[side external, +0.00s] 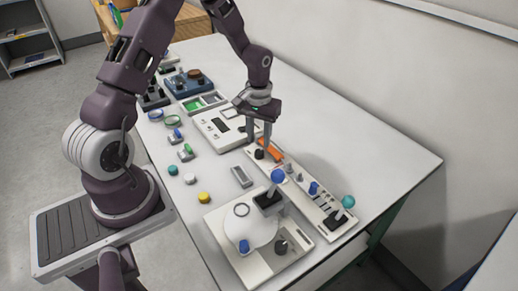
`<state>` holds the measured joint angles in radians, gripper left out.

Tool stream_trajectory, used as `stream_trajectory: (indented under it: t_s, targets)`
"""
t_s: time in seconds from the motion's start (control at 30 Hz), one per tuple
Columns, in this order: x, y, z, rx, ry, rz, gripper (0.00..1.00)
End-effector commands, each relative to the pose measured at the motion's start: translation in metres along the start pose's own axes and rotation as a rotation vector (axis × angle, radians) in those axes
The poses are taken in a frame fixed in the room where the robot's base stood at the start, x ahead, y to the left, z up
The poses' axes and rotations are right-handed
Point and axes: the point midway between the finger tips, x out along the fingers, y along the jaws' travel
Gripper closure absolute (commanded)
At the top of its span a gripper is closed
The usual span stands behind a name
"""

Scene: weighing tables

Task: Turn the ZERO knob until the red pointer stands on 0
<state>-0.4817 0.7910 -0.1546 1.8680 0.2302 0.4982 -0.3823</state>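My gripper (258,142) points down over the middle of the table, with a gap showing between its two fingers and nothing seen held. A small black knob (259,154) lies just below the fingertips at the far end of a long pale panel (303,199); I cannot tell whether the fingers touch it. An orange piece (270,150) lies right beside it. Another dark knob (281,246) stands on a white device (263,266) in front. No ZERO label can be read, so I cannot tell which knob is ZERO. The red pointer and its scale cannot be made out.
A blue ball-topped lever (278,176) and a teal ball-topped lever (348,202) stand up near the front. A white box with a dark display (216,131) sits left of my gripper. Small coloured pieces line the left edge. The table's right side (370,140) is clear.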

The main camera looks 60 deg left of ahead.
Motion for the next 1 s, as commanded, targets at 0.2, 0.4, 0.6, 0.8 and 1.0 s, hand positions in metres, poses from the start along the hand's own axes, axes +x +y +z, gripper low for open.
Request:
stream_trajectory:
  t_s: [0.2,0.4,0.6,0.8,1.0]
  targets:
    - [0.040,0.000,0.001,0.003,-0.003,-0.002,0.64]
    - [0.049,0.000,0.001,0.003,-0.001,-0.002,0.64]
    - [0.049,0.000,0.001,0.003,-0.001,-0.002,0.74]
    - [0.049,0.000,0.001,0.003,-0.001,-0.002,1.00]
    - [0.049,0.000,0.001,0.150,-0.002,-0.001,1.00]
